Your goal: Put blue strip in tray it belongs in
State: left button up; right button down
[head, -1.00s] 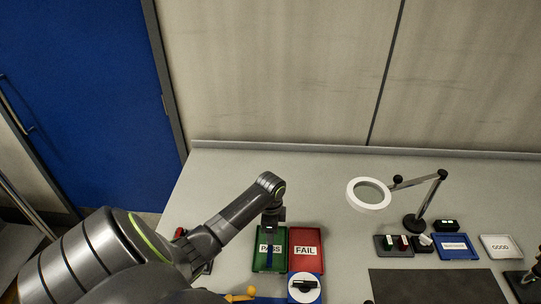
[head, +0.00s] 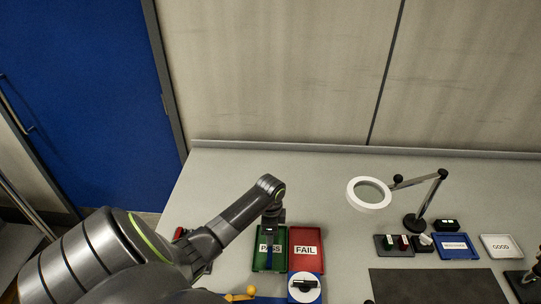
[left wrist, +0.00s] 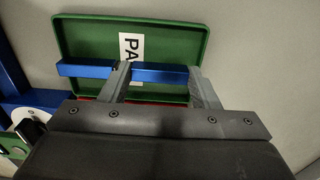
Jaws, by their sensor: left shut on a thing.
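My left gripper (head: 272,226) is over the green tray (head: 259,266) with the white PASS label. In the left wrist view, my left gripper (left wrist: 158,74) is shut on the blue strip (left wrist: 155,72), a straight bar lying across the tray (left wrist: 190,30). One end of the strip reaches the tray's left rim; its other end is near the right finger. The strip partly covers the label. I cannot tell whether the strip touches the tray floor. The red tray (head: 306,263) with the FAIL label stands right beside the green one.
A blue fixture with a white disc (head: 305,288) stands in front of the red tray. A yellow part (head: 240,295) is to its left. A ring lamp (head: 369,193), a blue tray (head: 457,247), a white GOOD tray (head: 501,247) and a dark mat (head: 437,286) are to the right.

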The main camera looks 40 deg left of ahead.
pick_arm(q)
jog(key=shift+f, duration=0.4)
dwell(0.5)
jog(key=shift+f, duration=0.15)
dwell(0.8)
jog(key=o, duration=1.2)
jog(key=shift+c, duration=1.1)
jog(key=shift+o, duration=0.7)
jog(key=shift+p, duration=0.3)
jog(key=shift+r, duration=0.25)
